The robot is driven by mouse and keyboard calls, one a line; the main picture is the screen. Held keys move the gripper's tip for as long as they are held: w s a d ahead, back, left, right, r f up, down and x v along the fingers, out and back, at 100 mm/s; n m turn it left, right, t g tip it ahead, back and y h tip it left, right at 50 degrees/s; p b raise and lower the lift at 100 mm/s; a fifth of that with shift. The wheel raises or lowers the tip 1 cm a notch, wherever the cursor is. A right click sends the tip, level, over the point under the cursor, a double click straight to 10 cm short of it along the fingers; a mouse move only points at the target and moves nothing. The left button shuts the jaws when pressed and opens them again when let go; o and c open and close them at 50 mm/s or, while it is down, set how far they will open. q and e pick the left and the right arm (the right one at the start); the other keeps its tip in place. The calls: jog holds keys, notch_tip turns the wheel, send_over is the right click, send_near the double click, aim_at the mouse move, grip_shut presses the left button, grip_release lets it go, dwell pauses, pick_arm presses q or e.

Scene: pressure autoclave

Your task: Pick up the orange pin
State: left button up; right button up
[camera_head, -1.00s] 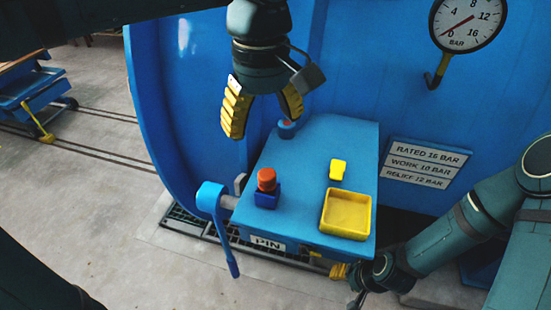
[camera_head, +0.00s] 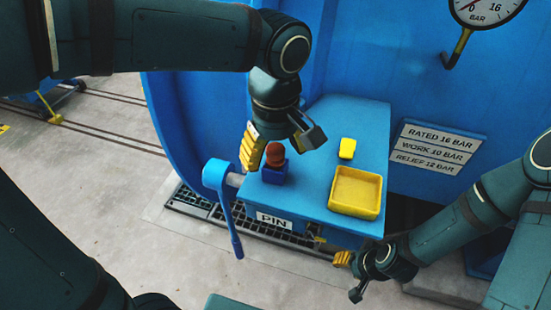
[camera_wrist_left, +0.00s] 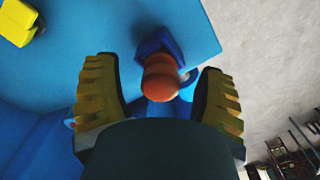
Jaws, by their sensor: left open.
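The orange pin (camera_head: 274,154) stands upright in a blue block (camera_head: 275,173) on top of the blue box (camera_head: 315,187).
A yellow tray (camera_head: 356,209) and a small yellow block (camera_head: 347,148) are on the box top, right of the pin. A blue lever (camera_head: 229,205) sticks out at the box's left side. The blue vessel wall stands behind, with a gauge (camera_head: 487,8).

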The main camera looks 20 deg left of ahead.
pick_arm(q)
jog(key=shift+f, duration=0.55)
grip_shut()
